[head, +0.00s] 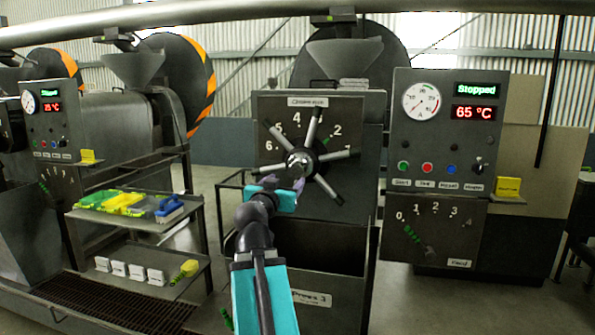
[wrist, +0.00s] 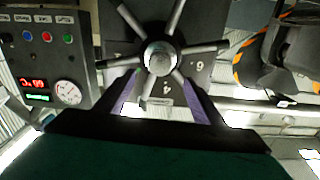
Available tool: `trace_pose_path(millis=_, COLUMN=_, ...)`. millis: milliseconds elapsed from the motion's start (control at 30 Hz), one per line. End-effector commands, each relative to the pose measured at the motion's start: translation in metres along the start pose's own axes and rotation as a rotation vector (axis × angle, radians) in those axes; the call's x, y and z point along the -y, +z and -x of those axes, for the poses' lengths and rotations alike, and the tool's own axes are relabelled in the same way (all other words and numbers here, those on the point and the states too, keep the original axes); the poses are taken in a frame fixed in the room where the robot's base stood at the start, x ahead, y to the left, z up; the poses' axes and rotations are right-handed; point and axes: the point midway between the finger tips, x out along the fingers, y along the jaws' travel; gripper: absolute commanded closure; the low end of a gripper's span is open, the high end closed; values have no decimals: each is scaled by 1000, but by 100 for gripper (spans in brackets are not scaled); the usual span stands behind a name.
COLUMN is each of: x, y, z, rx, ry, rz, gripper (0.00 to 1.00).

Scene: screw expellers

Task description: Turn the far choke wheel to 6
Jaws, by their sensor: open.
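The choke wheel (head: 300,161) has a dark hub with a bright cap and several grey spokes. It is on the front of the middle press, over a dial plate (head: 268,113) where 2, 4 and 6 can be read. A small green mark shows near the 2; spokes hide parts of the scale. My gripper (head: 284,183) is just in front of the wheel, below and left of the hub. In the wrist view, where the scene is upside down, the wheel's hub (wrist: 160,57) lies ahead of the open purple fingers (wrist: 164,88). I cannot tell whether they touch a spoke.
A control panel (head: 445,95) at the right reads Stopped and 65 °C, with a smaller dial plate (head: 470,232) below. A shelf (head: 190,228) at the left carries green, yellow and blue items. A dark open bin (head: 325,250) lies below the wheel.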

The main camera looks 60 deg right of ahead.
Motion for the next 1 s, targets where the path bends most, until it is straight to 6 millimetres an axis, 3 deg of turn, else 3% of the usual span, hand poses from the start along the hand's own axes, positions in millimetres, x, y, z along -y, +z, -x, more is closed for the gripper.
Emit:
trace_pose_path(millis=367, x=1, y=-2, z=-17, rx=2, ry=1, rz=1, gripper=38)
trace_pose_path(millis=1000, x=1, y=-1, z=-87, rx=3, ry=1, rz=1, gripper=38)
